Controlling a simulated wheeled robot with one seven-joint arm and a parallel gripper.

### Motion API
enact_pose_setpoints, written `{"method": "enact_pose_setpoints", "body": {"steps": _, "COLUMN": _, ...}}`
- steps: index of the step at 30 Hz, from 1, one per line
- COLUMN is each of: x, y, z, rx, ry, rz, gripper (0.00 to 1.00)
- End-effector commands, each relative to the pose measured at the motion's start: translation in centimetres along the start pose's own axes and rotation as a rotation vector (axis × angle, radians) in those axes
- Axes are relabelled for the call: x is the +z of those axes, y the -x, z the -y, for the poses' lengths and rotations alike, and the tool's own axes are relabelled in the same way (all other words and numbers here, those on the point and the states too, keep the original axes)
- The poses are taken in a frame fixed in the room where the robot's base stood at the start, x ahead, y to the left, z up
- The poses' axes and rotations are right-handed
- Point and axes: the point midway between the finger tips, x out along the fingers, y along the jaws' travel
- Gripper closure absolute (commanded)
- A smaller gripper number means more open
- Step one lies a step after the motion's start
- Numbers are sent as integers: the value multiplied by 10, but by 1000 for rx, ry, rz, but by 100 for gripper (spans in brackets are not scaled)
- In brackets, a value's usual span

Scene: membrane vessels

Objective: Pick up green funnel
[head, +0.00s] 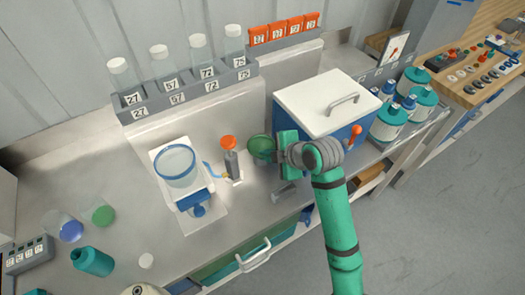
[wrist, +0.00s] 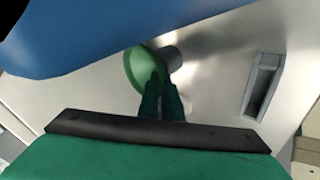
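The green funnel (head: 261,148) is beside the blue-sided box in the head view, at the tip of my gripper (head: 275,152). In the wrist view the funnel (wrist: 140,68) shows its round rim toward the left and a grey stem toward the right. My gripper's two fingers (wrist: 162,85) are close together and overlap the funnel's body between rim and stem. The gripper looks shut on it. The exact contact is partly hidden by the fingers. I cannot tell whether the funnel touches the bench.
The white-lidded blue box (head: 325,105) stands right behind my gripper. An orange-capped bottle (head: 229,150) and a round vessel on a stand (head: 176,165) are to the left. A rack of labelled vials (head: 190,88) stands behind. Teal jars (head: 390,122) stand right.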

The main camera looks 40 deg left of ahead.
Motion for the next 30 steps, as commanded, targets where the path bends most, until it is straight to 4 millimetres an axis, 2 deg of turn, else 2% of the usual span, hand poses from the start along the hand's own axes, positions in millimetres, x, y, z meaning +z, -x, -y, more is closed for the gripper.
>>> {"method": "enact_pose_setpoints", "body": {"steps": 5, "x": -3, "y": 7, "z": -6, "rx": 0, "ry": 2, "rz": 0, "gripper": 100}}
{"method": "enact_pose_setpoints", "body": {"steps": 19, "x": -26, "y": 63, "z": -57, "rx": 1, "ry": 4, "rz": 2, "gripper": 100}}
{"method": "enact_pose_setpoints", "body": {"steps": 30, "x": -30, "y": 72, "z": -64, "rx": 0, "ry": 1, "rz": 0, "gripper": 100}}
